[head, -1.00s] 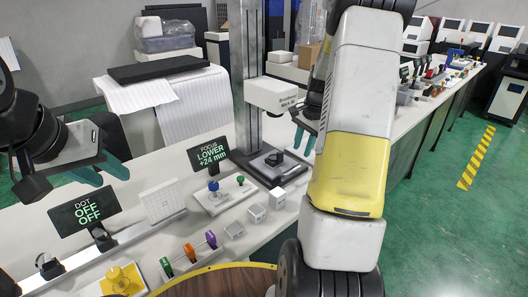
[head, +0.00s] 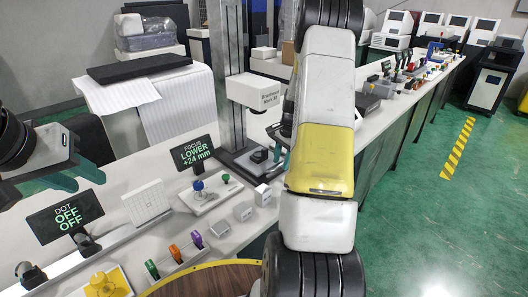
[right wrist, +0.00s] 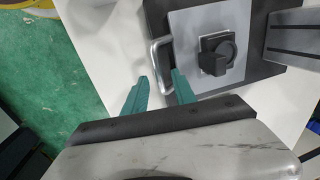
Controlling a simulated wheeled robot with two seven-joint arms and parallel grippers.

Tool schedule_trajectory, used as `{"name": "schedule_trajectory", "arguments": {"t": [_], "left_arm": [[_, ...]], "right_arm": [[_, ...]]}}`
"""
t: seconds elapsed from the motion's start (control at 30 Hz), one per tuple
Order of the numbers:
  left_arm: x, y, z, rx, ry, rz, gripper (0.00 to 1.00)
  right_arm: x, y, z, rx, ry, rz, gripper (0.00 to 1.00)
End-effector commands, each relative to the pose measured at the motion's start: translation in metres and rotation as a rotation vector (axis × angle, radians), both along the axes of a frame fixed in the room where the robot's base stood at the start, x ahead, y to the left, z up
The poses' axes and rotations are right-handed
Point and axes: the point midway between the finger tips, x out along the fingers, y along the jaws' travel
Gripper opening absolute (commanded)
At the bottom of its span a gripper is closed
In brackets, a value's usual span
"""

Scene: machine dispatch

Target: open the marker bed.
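The marker machine (head: 257,93) stands at the bench's back on a grey column. Its bed, a dark base with a light plate (right wrist: 190,22), lies below and also shows in the head view (head: 234,159). A black fixture (right wrist: 215,55) sits on the plate. A metal bar handle (right wrist: 156,62) is at the bed's edge. My right gripper (right wrist: 160,76) is open, with its teal fingertips on either side of the handle's bar; contact is unclear. In the head view my right arm hides most of it. My left gripper (head: 82,179) is open and empty, at the left above the bench.
A screen reading FOCUS LOWER +24 mm (head: 193,152) and a DOT OFF screen (head: 66,216) stand on the bench.

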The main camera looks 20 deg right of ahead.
Motion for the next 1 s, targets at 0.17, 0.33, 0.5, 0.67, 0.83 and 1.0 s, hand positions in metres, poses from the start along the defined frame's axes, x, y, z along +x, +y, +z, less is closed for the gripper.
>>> {"name": "schedule_trajectory", "arguments": {"t": [0.17, 0.33, 0.5, 0.67, 0.83, 1.0], "left_arm": [[0.0, 0.0, 0.0, 0.0, 0.0, 0.0, 0.36], [0.0, 0.0, 0.0, 0.0, 0.0, 0.0, 0.36], [0.0, 0.0, 0.0, 0.0, 0.0, 0.0, 0.36], [0.0, 0.0, 0.0, 0.0, 0.0, 0.0, 0.36], [0.0, 0.0, 0.0, 0.0, 0.0, 0.0, 0.36], [0.0, 0.0, 0.0, 0.0, 0.0, 0.0, 0.36]], "right_arm": [[0.0, 0.0001, 0.0002, 0.0, 0.0, 0.0, 0.13], [0.0001, 0.0002, 0.0003, 0.0, 0.0, 0.0, 0.0], [0.0, 0.0002, 0.0004, 0.0, 0.0, 0.001, 0.0], [0.0, 0.0003, 0.0004, 0.0, 0.0, 0.001, 0.0], [0.0001, 0.0004, 0.0005, 0.0, 0.0, 0.001, 0.0], [0.0001, 0.0004, 0.0005, 0.0, 0.0, 0.001, 0.0]]}}
